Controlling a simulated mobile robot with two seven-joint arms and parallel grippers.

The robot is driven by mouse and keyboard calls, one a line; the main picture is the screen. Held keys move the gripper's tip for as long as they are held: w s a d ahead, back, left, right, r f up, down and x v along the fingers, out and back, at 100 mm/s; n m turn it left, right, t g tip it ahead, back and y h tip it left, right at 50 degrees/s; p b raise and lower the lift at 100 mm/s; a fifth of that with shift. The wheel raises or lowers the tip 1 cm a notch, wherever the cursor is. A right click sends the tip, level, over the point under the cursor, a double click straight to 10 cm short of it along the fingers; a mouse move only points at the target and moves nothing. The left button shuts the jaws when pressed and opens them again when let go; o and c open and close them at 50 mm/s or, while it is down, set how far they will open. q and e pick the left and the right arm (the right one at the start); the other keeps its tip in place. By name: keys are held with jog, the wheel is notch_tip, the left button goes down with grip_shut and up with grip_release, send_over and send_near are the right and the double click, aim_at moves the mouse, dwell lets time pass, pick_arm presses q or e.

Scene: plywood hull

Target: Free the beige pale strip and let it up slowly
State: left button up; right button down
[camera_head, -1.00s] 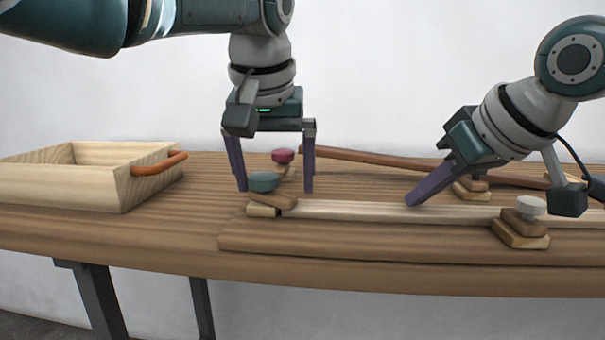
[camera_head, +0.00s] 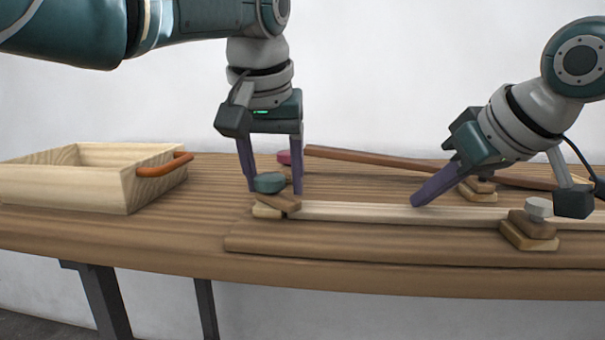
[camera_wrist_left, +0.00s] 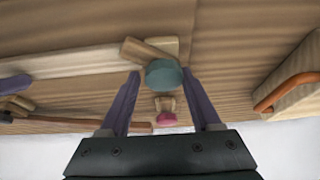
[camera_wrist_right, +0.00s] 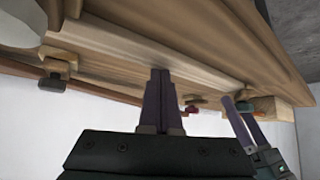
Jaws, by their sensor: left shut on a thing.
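The beige pale strip (camera_head: 375,212) lies along the front of the wooden bench; it also shows in the left wrist view (camera_wrist_left: 75,62). A clamp with a teal knob (camera_head: 270,182) sits at its left end, its wooden bar (camera_head: 280,201) over the strip end. My left gripper (camera_head: 274,190) is shut on the teal knob, one finger on each side. A clamp with a grey-white knob (camera_head: 538,208) sits over the strip further right. My right gripper (camera_head: 416,203) has its fingers together, tips down at the strip between the two clamps; exact contact is hard to see.
A wooden tray (camera_head: 125,190) with an orange handle (camera_head: 165,166) stands at the left. A darker brown strip (camera_head: 375,157) runs behind, with a red-knobbed clamp (camera_head: 284,158) at its left and another clamp (camera_head: 477,190) behind my right gripper.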

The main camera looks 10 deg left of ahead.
pick_arm(q)
jog(key=shift+d+r+m+h, duration=0.1)
jog(key=shift+d+m+h, duration=0.5)
jog(key=shift+m, duration=0.6)
pick_arm(e)
jog(key=shift+s+a+f, duration=0.2)
jog(key=shift+f, duration=0.15)
pick_arm(q)
jog(key=shift+m+h, duration=0.6)
jog(key=shift+m, duration=0.8)
jog(key=o, duration=0.7)
jog(key=shift+r, duration=0.1)
pick_arm(e)
jog(key=shift+d, duration=0.1)
pick_arm(q)
jog(key=o, duration=0.3)
pick_arm(e)
jog(key=shift+d, duration=0.2)
pick_arm(q)
jog(key=shift+o, duration=0.2)
jog(key=shift+s, duration=0.1)
